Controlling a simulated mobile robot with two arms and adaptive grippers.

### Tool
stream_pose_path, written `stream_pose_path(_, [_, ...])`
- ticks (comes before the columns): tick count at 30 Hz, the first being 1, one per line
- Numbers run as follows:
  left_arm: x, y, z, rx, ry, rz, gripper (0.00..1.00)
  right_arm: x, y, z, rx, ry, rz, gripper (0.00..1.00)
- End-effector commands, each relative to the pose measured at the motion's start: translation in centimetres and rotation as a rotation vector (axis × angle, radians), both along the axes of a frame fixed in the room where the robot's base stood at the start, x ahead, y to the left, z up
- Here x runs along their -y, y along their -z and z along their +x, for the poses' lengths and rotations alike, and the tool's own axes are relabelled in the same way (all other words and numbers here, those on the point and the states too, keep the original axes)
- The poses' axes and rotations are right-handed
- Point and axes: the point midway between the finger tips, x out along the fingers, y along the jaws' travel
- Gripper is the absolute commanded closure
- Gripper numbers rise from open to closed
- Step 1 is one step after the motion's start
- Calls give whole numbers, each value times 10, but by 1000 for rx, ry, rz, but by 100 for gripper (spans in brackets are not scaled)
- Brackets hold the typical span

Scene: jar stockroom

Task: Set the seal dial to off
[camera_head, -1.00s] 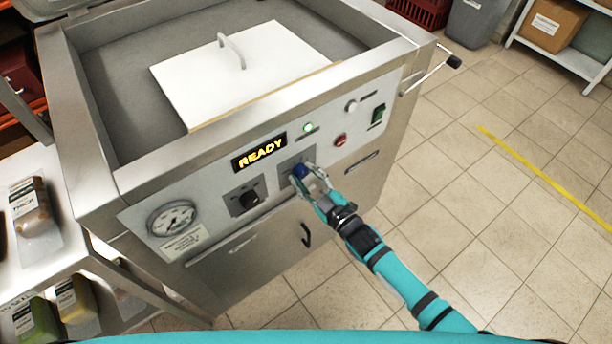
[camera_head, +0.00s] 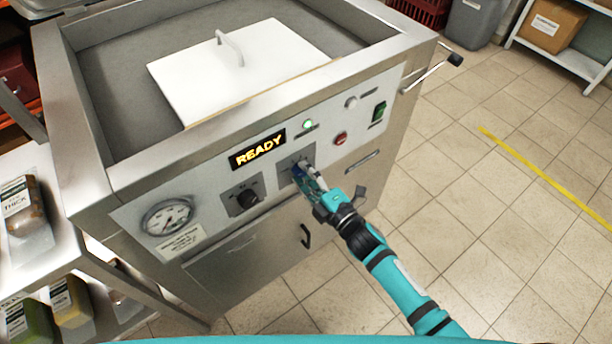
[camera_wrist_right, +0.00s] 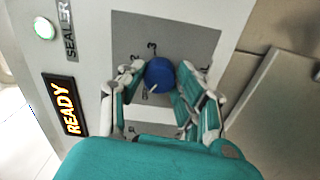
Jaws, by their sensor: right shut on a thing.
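The seal dial is a blue round knob (camera_wrist_right: 159,74) on a grey plate (camera_wrist_right: 190,36) with printed marks, including a 3, in the right wrist view. A white pointer line on the knob points down and slightly left in that view. My right gripper (camera_wrist_right: 160,82) is shut on the knob, one finger on each side. In the head view my right gripper (camera_head: 302,174) covers most of the blue knob (camera_head: 297,171) on the machine's front panel. The fingers hide part of the plate's markings. My left gripper is not in view.
The panel has a lit READY display (camera_head: 257,150), a black knob (camera_head: 246,198), a gauge (camera_head: 167,217), a red button (camera_head: 340,138) and a green switch (camera_head: 378,112). A black handle (camera_head: 305,236) sits below.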

Motion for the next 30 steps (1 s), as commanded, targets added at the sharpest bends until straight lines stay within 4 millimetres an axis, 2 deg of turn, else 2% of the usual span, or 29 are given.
stream_pose_path(10, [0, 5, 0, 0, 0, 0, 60, 0, 2, -1, 70, 0, -101, 99])
stream_pose_path(25, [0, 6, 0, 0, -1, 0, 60, 0, 1, -1, 81, -1, -116, 99])
stream_pose_path(26, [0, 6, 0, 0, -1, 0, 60, 0, 1, -1, 80, -1, -116, 65])
stream_pose_path(30, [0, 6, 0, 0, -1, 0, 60, 0, 1, -1, 80, 0, -116, 47])
